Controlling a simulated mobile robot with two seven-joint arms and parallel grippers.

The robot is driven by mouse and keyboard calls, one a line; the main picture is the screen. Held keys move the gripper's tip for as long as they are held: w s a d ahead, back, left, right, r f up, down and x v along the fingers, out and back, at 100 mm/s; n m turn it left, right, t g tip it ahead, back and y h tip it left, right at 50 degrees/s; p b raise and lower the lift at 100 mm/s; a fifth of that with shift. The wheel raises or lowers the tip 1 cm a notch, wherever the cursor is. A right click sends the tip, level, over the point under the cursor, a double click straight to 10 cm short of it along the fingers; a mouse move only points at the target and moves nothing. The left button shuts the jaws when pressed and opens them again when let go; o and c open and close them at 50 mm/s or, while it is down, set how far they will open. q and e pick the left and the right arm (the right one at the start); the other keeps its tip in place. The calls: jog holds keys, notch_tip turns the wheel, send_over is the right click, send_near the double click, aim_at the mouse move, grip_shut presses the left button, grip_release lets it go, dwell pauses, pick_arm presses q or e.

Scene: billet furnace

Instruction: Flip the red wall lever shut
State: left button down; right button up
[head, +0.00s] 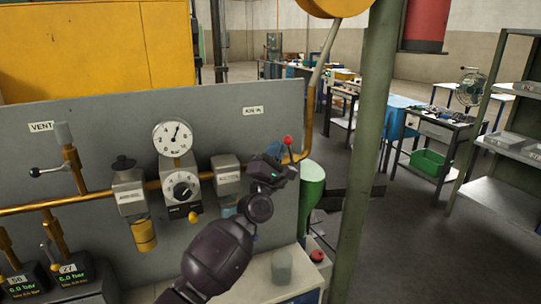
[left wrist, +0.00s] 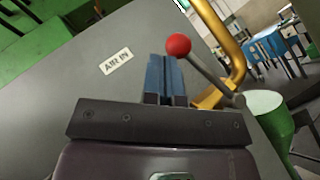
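The red wall lever shows its red ball (head: 288,140) at the right edge of the grey panel, below the "AIR IN" label. In the left wrist view, the red ball (left wrist: 178,45) sits at the end of a grey rod that slants down right to the brass pipe. My left gripper (head: 272,160) is in front of the panel, right beside the lever. Its blue fingers (left wrist: 165,78) are close together with nothing visible between them. The ball lies just right of the fingertips in the left wrist view; contact cannot be told. My right gripper is out of view.
The grey panel (head: 95,115) carries a pressure gauge (head: 173,138), a regulator, a filter and a black-knobbed vent lever (head: 48,171). A brass pipe (head: 310,115) rises at the panel's right edge. A green post (head: 366,130) and a green funnel-like object (head: 312,183) stand right of the lever.

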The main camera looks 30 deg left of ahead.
pick_arm(q)
jog(key=shift+w+d+r, duration=0.65)
jog(key=shift+w, duration=0.1)
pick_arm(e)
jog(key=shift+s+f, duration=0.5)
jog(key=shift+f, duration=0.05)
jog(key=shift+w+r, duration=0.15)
